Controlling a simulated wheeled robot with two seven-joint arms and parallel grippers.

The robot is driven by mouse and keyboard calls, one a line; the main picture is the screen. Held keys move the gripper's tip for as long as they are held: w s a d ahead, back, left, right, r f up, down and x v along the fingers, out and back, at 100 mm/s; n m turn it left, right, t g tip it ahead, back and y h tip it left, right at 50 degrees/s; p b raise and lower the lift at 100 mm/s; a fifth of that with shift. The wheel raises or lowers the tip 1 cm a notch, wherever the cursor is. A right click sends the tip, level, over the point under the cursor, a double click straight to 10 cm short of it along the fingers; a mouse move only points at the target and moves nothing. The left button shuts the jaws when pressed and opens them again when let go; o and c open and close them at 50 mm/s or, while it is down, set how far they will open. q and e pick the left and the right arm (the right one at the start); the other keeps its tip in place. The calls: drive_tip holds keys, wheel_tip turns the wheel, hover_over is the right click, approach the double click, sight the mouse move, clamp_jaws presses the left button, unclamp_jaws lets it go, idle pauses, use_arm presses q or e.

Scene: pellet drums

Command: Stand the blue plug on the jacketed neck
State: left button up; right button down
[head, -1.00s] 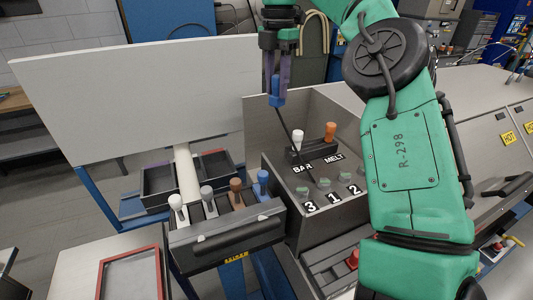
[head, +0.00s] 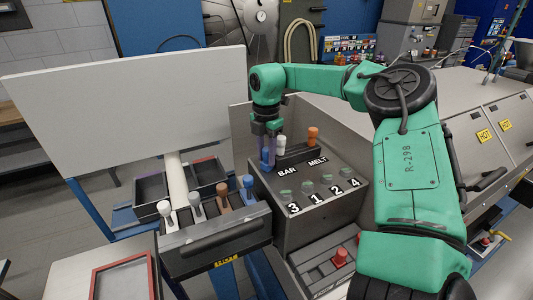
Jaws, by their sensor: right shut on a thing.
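My right gripper (head: 268,145) is shut on a blue plug (head: 265,160), held upright near the left edge of the dark panel, left of the BAR label. I cannot tell whether its lower end touches the surface. On the panel top, several necks with greenish tops stand over the labels 3, 1, 2 and 4, among them the neck at 3 (head: 287,196). I cannot tell which neck is jacketed. My left gripper is not in view.
A white plug (head: 281,146) and an orange plug (head: 313,137) stand at the panel's back. The drawer rack (head: 220,232) also holds white, grey and brown plugs. Two dark trays (head: 151,187) lie behind it. A large white board (head: 120,110) rises at the left.

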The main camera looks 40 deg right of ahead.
sight(265, 148)
drive_tip(key=c, duration=0.7)
unclamp_jaws()
drive_tip(key=shift+w+f, duration=0.1)
drive_tip(key=shift+o, duration=0.8)
drive_tip(key=shift+w, duration=0.1)
drive_tip(key=shift+r, duration=0.25)
wheel_tip(265, 148, up, 4)
drive_tip(key=shift+r+b, duration=0.2)
drive_tip(key=shift+b, duration=1.05)
wheel_tip(265, 148, up, 7)
drive_tip(key=shift+r, duration=0.2)
